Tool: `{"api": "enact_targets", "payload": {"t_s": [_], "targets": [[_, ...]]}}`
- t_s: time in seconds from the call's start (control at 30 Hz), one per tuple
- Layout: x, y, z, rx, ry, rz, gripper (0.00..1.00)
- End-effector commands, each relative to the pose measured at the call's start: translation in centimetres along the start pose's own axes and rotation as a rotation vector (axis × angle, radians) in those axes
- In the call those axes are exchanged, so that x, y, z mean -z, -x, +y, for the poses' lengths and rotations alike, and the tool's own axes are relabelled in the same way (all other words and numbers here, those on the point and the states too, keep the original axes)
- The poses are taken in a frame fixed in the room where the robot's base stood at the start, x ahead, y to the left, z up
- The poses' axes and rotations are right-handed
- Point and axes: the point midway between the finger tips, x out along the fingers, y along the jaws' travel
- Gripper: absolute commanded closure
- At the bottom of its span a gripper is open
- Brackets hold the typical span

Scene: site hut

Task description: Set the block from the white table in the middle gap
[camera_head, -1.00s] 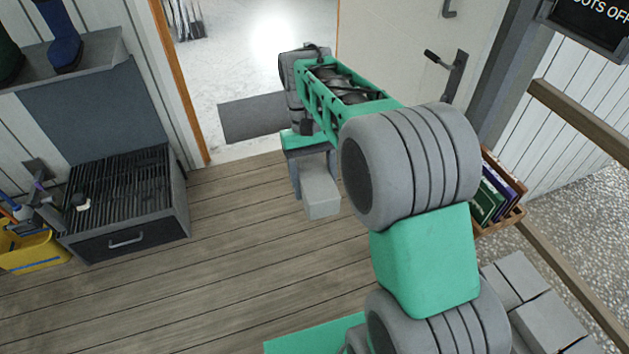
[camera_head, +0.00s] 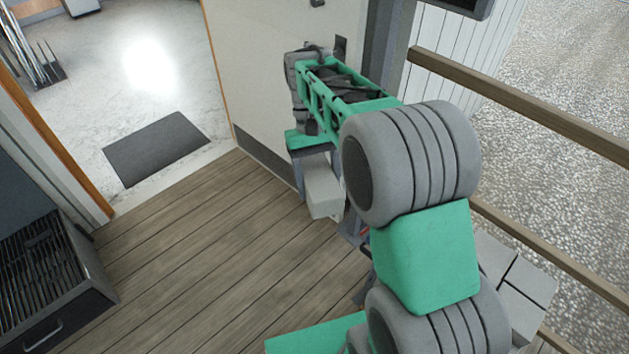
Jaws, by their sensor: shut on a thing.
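My gripper (camera_head: 318,180) is shut on a pale grey block (camera_head: 325,196) and holds it out in front of me, above the wooden deck. The block hangs below the fingers, apart from the floor. Several more pale grey blocks (camera_head: 527,278) show at the lower right, partly hidden behind my arm. I cannot make out the middle gap among them. No white table is in view.
A wooden deck (camera_head: 200,240) lies open ahead. A doorway with a dark mat (camera_head: 155,148) is at the upper left, beside an open door (camera_head: 265,80). A black slatted boot scraper box (camera_head: 50,280) stands at the left. Wooden rails (camera_head: 530,100) run along the right.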

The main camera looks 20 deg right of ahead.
Motion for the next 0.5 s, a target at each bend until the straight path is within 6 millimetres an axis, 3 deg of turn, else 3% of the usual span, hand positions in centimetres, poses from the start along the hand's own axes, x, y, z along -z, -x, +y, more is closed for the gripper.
{"api": "enact_targets", "payload": {"t_s": [0.27, 0.5], "targets": [[2.2, -4.3, 4.5, -0.006, 0.008, 0.000, 1.00], [4.1, -10.7, 11.3, -0.020, 0.043, -0.002, 1.00]]}}
